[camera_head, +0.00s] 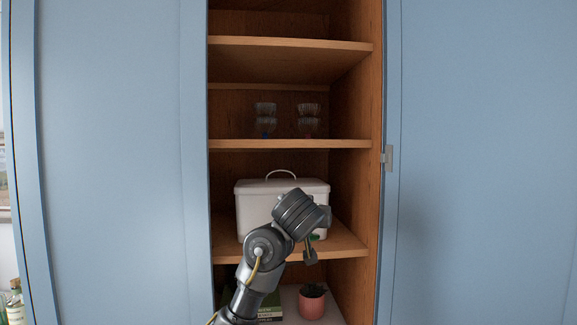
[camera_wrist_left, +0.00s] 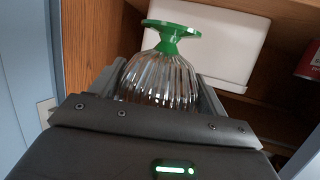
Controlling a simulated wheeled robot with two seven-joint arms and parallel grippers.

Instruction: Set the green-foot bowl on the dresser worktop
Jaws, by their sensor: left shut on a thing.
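The green-foot bowl (camera_wrist_left: 160,78) is ribbed clear glass with a green foot. In the left wrist view it sits between the jaws of my left gripper (camera_wrist_left: 165,92), which is shut on it, with the foot toward the top of the picture. In the head view my left gripper (camera_head: 311,250) is in front of the middle shelf, and only a bit of green (camera_head: 315,237) shows beside it; the glass is hidden there. I cannot make out the dresser worktop for certain. My right gripper is not in view.
A white lidded box (camera_head: 255,205) stands on the middle shelf (camera_head: 345,245), close behind my gripper. Below are a pink plant pot (camera_head: 312,304) and books (camera_head: 270,309). Blue doors (camera_head: 110,150) flank the opening.

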